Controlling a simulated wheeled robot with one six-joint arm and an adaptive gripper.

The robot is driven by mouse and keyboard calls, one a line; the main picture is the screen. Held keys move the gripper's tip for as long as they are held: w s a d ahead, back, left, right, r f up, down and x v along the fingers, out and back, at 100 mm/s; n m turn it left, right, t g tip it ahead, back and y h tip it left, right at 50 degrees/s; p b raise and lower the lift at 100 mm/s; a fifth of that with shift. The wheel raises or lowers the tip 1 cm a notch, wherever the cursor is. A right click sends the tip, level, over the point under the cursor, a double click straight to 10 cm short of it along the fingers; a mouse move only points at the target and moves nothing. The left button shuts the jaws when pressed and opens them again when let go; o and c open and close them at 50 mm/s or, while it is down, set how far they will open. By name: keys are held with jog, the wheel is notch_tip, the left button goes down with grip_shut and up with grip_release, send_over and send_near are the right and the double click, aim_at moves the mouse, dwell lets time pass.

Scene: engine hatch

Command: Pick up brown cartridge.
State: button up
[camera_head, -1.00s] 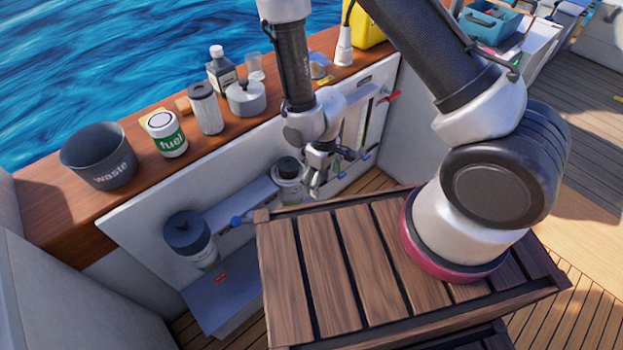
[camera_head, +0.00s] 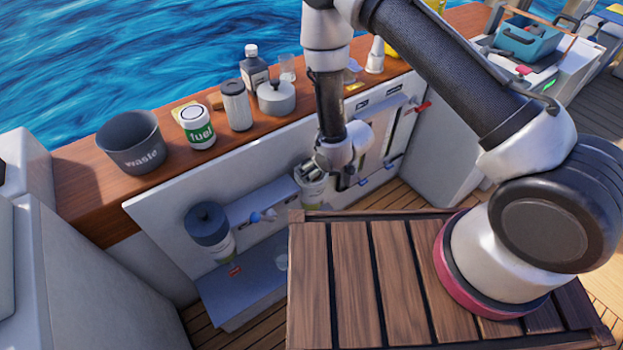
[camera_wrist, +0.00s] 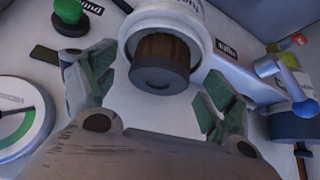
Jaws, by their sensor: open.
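The brown cartridge (camera_wrist: 165,48) shows in the wrist view as a ribbed brown cylinder with a dark round end cap, protruding from a round white housing (camera_wrist: 196,22). My gripper (camera_wrist: 157,85) is open, with its green-padded fingers on the left and right of the cartridge's end. I see no contact between the fingers and the cartridge. In the head view my gripper (camera_head: 333,172) is low at the hatch panel, beside the white housing (camera_head: 312,187). The cartridge cannot be made out in the head view.
A blue valve handle (camera_wrist: 280,75) sits right of the housing. A green knob (camera_wrist: 68,12) and a round gauge (camera_wrist: 17,120) are at the left. A dark-lidded filter (camera_head: 208,228) is on the panel. The ledge holds a waste bucket (camera_head: 129,140) and fuel can (camera_head: 195,127).

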jog(key=shift+w+a+f, duration=0.15)
jog(key=shift+a+f, duration=0.05)
jog(key=shift+f, duration=0.1)
jog(key=c, duration=1.5)
jog(key=shift+o, duration=0.2)
